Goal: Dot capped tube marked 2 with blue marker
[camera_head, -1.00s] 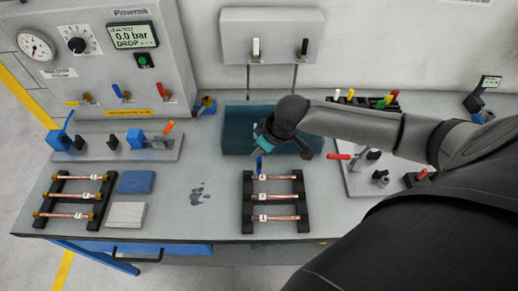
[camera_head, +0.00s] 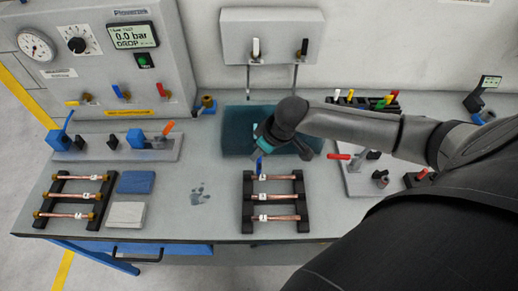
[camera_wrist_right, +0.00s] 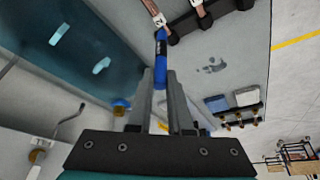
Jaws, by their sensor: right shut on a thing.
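My right gripper (camera_head: 261,148) is shut on a blue marker (camera_head: 259,166), which points down at the back tube of the middle rack. In the right wrist view the marker (camera_wrist_right: 161,62) sticks out from between the fingers (camera_wrist_right: 165,85), its far end close to a copper tube (camera_wrist_right: 152,10). I cannot tell whether it touches. The middle rack (camera_head: 248,214) holds three copper tubes with white labels: back (camera_head: 283,177), middle (camera_head: 285,196) and front (camera_head: 285,218). The label numbers are too small to read surely. My left gripper is out of view.
A rack at left (camera_head: 41,213) holds three more tubes. Blue (camera_head: 136,182) and pale (camera_head: 125,214) pads lie beside it. A dark teal tank (camera_head: 235,130) stands behind the middle rack. A fixture with a red handle (camera_head: 338,156) is at right.

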